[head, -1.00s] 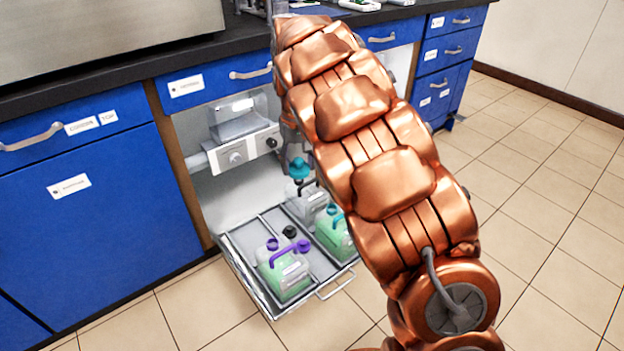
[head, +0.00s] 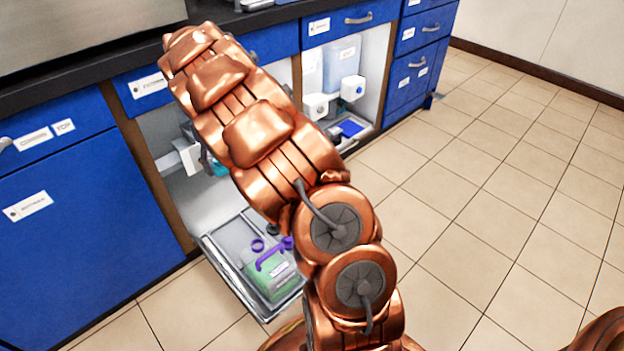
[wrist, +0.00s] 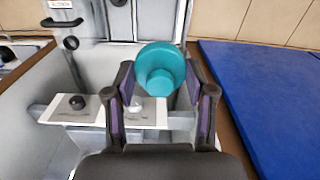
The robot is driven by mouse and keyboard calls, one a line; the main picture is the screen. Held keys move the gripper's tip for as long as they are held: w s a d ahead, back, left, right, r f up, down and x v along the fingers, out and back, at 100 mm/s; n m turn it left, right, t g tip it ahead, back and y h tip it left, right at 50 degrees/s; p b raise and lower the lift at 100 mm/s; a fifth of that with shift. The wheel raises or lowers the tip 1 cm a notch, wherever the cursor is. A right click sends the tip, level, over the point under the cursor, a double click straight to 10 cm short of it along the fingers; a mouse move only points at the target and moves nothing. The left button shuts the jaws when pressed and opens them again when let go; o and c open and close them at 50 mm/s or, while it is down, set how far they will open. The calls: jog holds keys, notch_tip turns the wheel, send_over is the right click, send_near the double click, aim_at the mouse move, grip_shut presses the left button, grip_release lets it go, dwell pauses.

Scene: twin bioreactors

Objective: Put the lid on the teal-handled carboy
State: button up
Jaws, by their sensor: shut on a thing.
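My gripper (wrist: 160,78) is shut on the teal lid (wrist: 160,77), which sits between its two fingers in the wrist view. In the head view a small piece of the teal lid (head: 219,169) shows beside my arm, in front of the open cabinet bay. The teal-handled carboy is hidden behind my arm in the head view, and I cannot make it out in the wrist view.
A purple-handled carboy (head: 270,280) with green liquid stands on the pulled-out tray (head: 222,262). A white unit with a black knob (wrist: 77,102) is close to the gripper. Blue cabinet doors (head: 75,215) flank the bay. The tiled floor at right is clear.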

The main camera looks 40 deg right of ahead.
jog(key=s+d+f, duration=0.3)
jog(key=d+f, duration=0.2)
jog(key=d, duration=0.3)
jog(key=s+d+f+n, duration=0.1)
jog(key=s+d+f, duration=0.3)
jog(key=d, duration=0.5)
jog(key=s+d+f+n+p, duration=0.1)
jog(key=s+d+f, duration=0.3)
jog(key=d+f, duration=0.4)
jog(key=shift+d+f, duration=0.15)
jog(key=shift+d, duration=0.1)
jog(key=shift+f+b, duration=1.05)
jog(key=shift+f, duration=2.1)
jog(key=shift+s+f+p, duration=0.1)
jog(key=shift+p, duration=0.7)
jog(key=shift+f+p, duration=0.3)
jog(key=shift+f, duration=0.1)
jog(key=o, duration=0.9)
jog(key=shift+o, duration=0.3)
